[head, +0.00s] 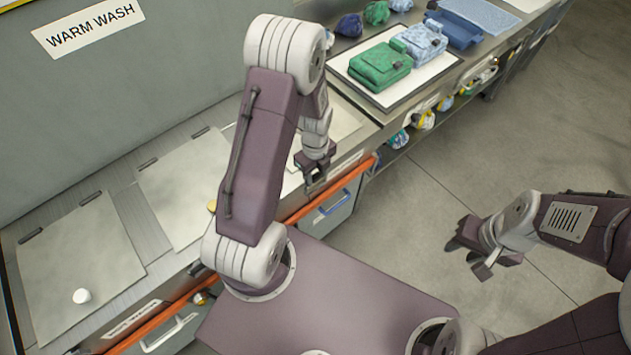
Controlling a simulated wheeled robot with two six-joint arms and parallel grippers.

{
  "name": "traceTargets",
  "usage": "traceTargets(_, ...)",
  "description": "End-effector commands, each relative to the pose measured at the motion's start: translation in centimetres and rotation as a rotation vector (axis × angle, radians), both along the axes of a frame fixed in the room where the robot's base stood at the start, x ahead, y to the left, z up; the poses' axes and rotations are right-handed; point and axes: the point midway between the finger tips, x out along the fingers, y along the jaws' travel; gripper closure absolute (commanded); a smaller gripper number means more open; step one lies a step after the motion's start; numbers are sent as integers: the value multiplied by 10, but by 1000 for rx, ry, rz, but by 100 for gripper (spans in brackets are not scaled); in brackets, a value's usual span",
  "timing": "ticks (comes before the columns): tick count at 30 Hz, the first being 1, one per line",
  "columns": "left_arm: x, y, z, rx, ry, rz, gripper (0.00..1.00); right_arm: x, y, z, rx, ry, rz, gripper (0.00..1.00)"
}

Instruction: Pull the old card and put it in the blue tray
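A blue tray-like item (455,30) sits on the counter at the upper right, beyond the bags; its inside is hard to make out. White card-like strips show on the counter's front edge: one right of my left gripper (347,163), one below the bags (425,105), and one at lower left (132,318). I cannot tell which is the old card. My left gripper (315,184) points down near the counter's front edge, apparently open and empty. My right gripper (470,258) is open and empty above the floor, away from the counter.
A patterned blue mat (482,16) lies behind. The floor at right is clear.

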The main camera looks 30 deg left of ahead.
Motion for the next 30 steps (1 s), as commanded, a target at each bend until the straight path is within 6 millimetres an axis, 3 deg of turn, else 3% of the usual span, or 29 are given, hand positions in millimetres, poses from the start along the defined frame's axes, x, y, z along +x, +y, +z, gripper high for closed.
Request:
traceTargets(15,-4,-1,-6,-2,9,0,100,0,0,-3,0,0,0,64)
traceTargets(30,-1,0,21,0,2,1,100,0,0,21,0,0,0,64)
